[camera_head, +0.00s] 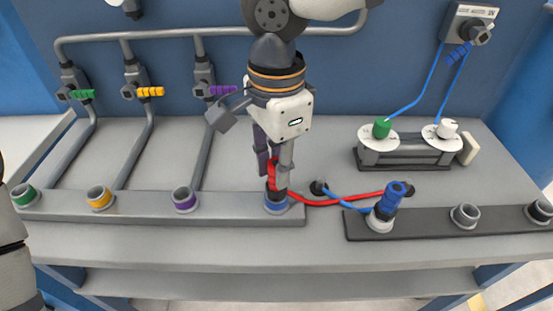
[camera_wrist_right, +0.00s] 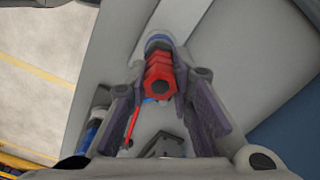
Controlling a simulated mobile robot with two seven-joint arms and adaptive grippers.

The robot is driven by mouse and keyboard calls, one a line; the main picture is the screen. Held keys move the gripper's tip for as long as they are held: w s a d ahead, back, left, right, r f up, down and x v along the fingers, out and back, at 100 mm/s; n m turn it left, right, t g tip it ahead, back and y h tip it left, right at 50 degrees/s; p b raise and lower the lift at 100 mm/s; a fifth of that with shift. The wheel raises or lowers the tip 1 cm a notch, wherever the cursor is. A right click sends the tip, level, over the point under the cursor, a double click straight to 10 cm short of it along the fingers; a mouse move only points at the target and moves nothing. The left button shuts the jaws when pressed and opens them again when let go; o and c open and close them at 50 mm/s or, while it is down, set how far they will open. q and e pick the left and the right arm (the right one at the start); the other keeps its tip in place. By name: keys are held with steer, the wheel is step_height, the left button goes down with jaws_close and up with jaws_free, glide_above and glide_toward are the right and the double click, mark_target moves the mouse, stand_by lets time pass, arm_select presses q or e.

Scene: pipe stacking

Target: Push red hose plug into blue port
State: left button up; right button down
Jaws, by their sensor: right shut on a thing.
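My right gripper (camera_head: 271,172) is shut on the red hose plug (camera_head: 272,180) and holds it upright. The plug's dark lower end is at the mouth of the blue port (camera_head: 277,206), at the right end of the left port rail. How deep the plug sits in the port is not clear. In the right wrist view, the red plug (camera_wrist_right: 160,76) is between the fingers of my right gripper (camera_wrist_right: 157,88), with the blue port (camera_wrist_right: 158,43) right behind it. The red hose (camera_head: 335,201) runs right across the bench. My left gripper is not in view.
Green (camera_head: 24,196), yellow (camera_head: 99,198) and purple (camera_head: 184,199) ports stand left on the same rail. A blue plug (camera_head: 391,196) stands on the dark right rail (camera_head: 430,224), its blue hose lying close to the red one. Grey pipes with valves stand behind.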

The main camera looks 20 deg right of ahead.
steer(key=shift+f, duration=0.25)
steer(key=c, duration=1.3)
jaws_free()
steer(key=shift+c, duration=0.2)
steer(key=shift+r, duration=0.15)
